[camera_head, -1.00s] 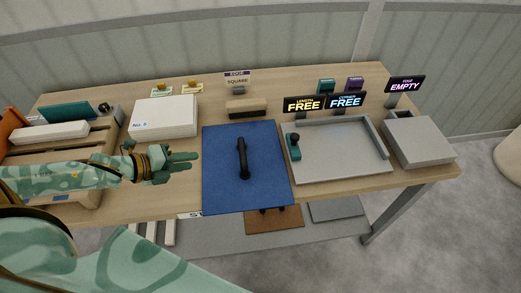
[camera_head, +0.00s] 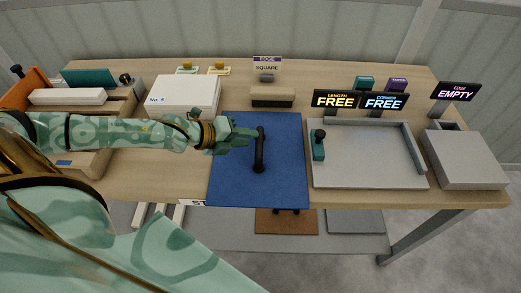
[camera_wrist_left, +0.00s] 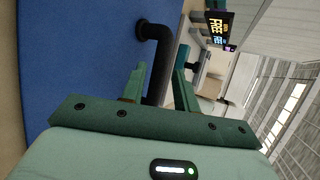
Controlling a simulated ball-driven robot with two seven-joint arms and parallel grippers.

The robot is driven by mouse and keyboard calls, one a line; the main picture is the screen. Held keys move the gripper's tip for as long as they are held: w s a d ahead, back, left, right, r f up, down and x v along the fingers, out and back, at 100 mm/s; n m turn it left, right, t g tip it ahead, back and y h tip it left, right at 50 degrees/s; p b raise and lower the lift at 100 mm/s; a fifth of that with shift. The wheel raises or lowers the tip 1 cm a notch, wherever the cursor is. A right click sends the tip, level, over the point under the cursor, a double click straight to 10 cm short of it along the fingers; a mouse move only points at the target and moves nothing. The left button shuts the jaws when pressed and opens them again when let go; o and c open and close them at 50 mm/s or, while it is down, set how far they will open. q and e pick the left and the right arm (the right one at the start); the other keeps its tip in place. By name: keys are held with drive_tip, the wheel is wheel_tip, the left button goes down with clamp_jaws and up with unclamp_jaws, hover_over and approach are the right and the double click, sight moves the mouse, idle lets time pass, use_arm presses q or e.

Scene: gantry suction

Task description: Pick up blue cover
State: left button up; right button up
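The blue cover (camera_head: 285,180) lies flat on the table, with a black bar handle (camera_head: 259,150) standing on its middle. My left gripper (camera_head: 252,136) reaches in from the left over the cover, with its fingertips at the handle. In the left wrist view, the two green fingers (camera_wrist_left: 158,85) are apart, with the black handle (camera_wrist_left: 158,62) between or just beyond them; contact cannot be told. The blue cover also shows in the left wrist view (camera_wrist_left: 75,60). My right gripper is not in view.
A grey tray (camera_head: 365,183) with a teal-handled tool (camera_head: 318,146) is right of the cover. A grey box (camera_head: 465,160) stands farther right. A white stack (camera_head: 185,95) and a brush-like block (camera_head: 272,97) lie behind. Signs (camera_head: 335,99) stand behind the tray.

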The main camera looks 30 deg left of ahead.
sight(260, 139)
use_arm(q)
drive_tip(key=b+x, duration=0.1)
drive_tip(key=x, duration=0.3)
drive_tip(key=shift+w+d+f+b, duration=0.1)
drive_tip(key=shift+d+f+b, duration=0.1)
drive_tip(key=shift+b, duration=0.2)
drive_tip(key=shift+w+d+f, duration=0.2)
drive_tip(key=shift+w+d, duration=0.05)
drive_tip(key=shift+w, duration=0.15)
drive_tip(key=shift+s+r, duration=0.1)
clamp_jaws()
